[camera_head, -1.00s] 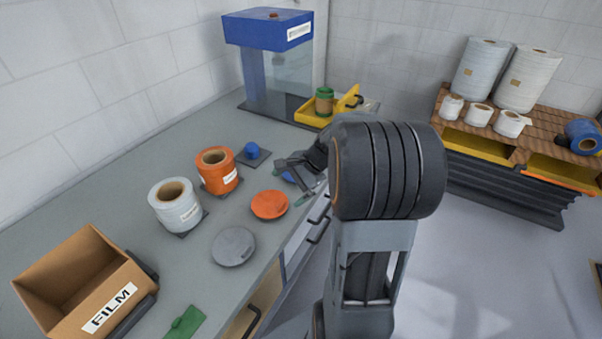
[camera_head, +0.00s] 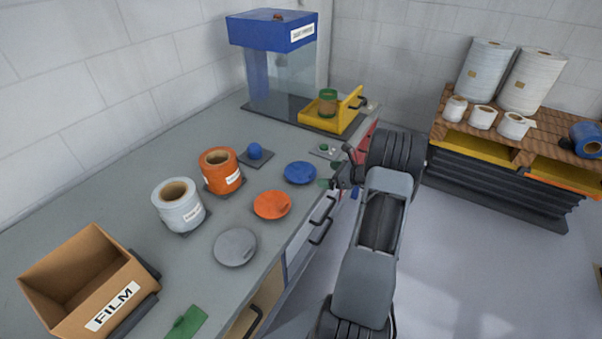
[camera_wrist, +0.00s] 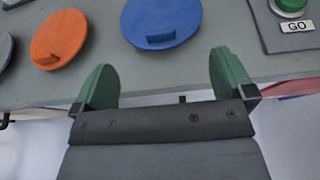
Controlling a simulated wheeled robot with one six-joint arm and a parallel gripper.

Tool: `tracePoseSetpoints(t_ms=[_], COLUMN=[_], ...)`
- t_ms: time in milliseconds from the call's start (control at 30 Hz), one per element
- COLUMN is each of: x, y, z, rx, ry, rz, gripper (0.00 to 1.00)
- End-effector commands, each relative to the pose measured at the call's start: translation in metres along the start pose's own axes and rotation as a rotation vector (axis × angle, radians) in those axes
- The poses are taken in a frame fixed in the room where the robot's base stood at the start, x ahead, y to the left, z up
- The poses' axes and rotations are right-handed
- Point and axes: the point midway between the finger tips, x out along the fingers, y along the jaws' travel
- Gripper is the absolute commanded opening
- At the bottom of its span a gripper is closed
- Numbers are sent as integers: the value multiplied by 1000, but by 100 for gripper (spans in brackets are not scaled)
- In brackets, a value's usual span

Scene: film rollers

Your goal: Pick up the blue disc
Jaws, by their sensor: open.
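The blue disc (camera_head: 300,172) lies flat on the grey counter, near its front edge. It also shows in the wrist view (camera_wrist: 161,18), with a small raised handle on its near side. My gripper (camera_wrist: 163,78) is open and empty, its two green fingers spread on the near side of the blue disc, apart from it. In the head view my gripper (camera_head: 336,178) is at the counter edge, to the right of the disc, partly hidden by my arm.
An orange disc (camera_head: 271,205) and a grey disc (camera_head: 235,247) lie nearer on the counter. A green button (camera_wrist: 290,6) with a GO label is right of the blue disc. Film rolls (camera_head: 220,170), a cardboard box (camera_head: 88,280) and a yellow tray (camera_head: 312,117) stand around.

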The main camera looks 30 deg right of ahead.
Motion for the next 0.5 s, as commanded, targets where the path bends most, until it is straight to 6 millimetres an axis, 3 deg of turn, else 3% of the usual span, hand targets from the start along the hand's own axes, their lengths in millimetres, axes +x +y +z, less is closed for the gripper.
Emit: tracePoseSetpoints(t_ms=[500], x=[35], y=[1], z=[2], rx=[-2], ry=[0], rz=[4], gripper=[100])
